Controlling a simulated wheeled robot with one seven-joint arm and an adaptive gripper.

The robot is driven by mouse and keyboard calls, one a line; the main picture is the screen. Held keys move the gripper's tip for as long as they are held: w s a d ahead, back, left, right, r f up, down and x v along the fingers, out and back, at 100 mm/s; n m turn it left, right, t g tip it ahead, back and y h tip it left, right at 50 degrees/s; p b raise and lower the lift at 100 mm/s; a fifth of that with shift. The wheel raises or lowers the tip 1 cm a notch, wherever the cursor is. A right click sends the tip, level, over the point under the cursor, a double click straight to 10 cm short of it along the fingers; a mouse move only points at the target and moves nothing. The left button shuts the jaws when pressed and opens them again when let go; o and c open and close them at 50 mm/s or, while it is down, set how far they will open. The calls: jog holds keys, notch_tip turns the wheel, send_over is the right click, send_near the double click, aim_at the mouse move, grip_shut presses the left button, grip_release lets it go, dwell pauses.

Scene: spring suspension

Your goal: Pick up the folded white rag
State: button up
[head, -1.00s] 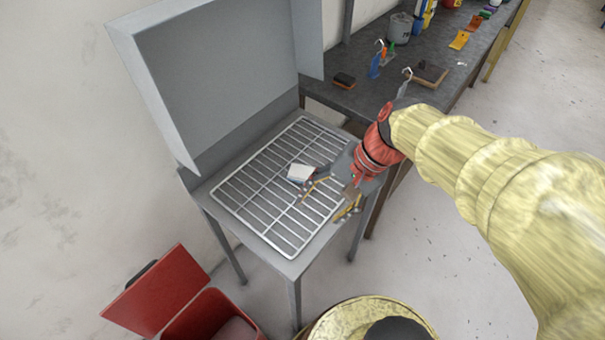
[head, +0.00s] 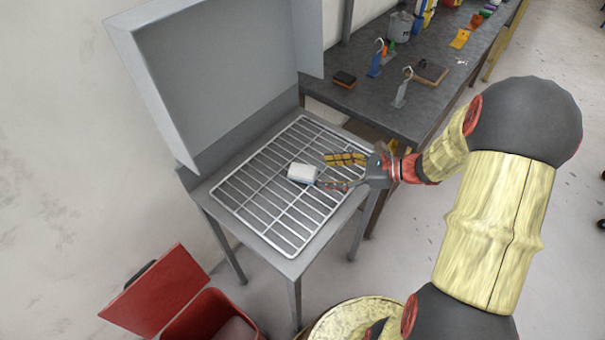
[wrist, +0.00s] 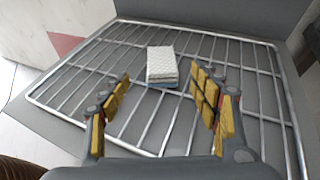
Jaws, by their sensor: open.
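The folded white rag (head: 302,173) lies on the metal rack (head: 246,193) of the grey stand. In the wrist view the rag (wrist: 162,66) shows a quilted white top and a bluish lower layer, and it lies ahead of the fingertips, between their lines. My gripper (head: 340,171) is just to the right of the rag in the head view. In the wrist view my gripper (wrist: 160,92) is open, with yellow pads on both fingers and nothing between them. The rag appears apart from the fingers.
A tall grey back panel (head: 215,80) stands behind the rack. A dark workbench (head: 390,95) with tools, a brush (head: 344,79) and a bucket (head: 400,25) is at the back right. An open red bin (head: 210,315) stands at the front left. The rack around the rag is clear.

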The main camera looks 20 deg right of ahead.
aim_at(311, 172)
jog(key=b+x, duration=0.2)
jog(key=x, duration=0.3)
jog(key=shift+w+f, duration=0.1)
jog(key=shift+w, duration=0.1)
jog(key=c, duration=0.3)
jog(key=c, duration=0.9)
jog(key=shift+c, duration=0.2)
